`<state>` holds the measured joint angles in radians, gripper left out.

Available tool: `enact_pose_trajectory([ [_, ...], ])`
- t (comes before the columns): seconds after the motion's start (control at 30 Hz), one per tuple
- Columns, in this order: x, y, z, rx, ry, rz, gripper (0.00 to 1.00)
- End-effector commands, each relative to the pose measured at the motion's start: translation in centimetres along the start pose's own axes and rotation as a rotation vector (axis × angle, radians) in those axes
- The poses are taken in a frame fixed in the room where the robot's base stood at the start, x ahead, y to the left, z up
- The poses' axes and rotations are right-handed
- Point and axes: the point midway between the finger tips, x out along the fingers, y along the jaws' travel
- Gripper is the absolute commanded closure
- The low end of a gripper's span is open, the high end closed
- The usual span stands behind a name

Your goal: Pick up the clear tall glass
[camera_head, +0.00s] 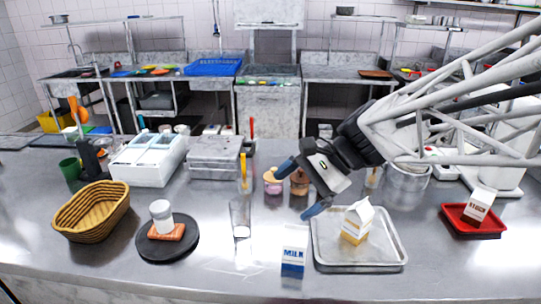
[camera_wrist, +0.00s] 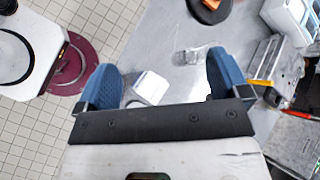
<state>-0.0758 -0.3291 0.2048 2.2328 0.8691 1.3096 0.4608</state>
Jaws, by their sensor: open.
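The clear tall glass (camera_head: 240,217) stands upright on the steel counter, left of the milk carton and right of the black round board. In the wrist view the glass (camera_wrist: 187,57) is faint, beyond the milk carton and toward the right finger. My gripper (camera_head: 301,188) is open, above the counter to the right of the glass and apart from it. In the wrist view its two blue fingers (camera_wrist: 162,65) are spread wide with nothing held between them. A blue and white milk carton (camera_head: 294,248) stands below and in front of the gripper.
A black round board (camera_head: 149,252) holds a white-topped shaker. A wicker basket (camera_head: 92,212) is at left. A metal tray (camera_head: 385,257) with a carton (camera_head: 356,221) is at right, and a red tray (camera_head: 456,226) further right. Jars (camera_head: 272,183) stand behind. The counter front near the glass is clear.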

Motion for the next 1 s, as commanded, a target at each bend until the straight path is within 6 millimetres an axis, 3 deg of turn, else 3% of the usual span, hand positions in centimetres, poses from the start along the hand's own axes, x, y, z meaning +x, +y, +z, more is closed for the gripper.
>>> enact_pose_trajectory([
  [0.3,2.8,-8.2,-2.3,0.300,-0.303,-0.164,0.06],
  [0.5,3.7,-12.2,-3.9,0.448,-0.464,-0.240,0.06],
  [1.0,5.0,-17.1,-6.8,0.635,-0.680,-0.331,0.06],
])
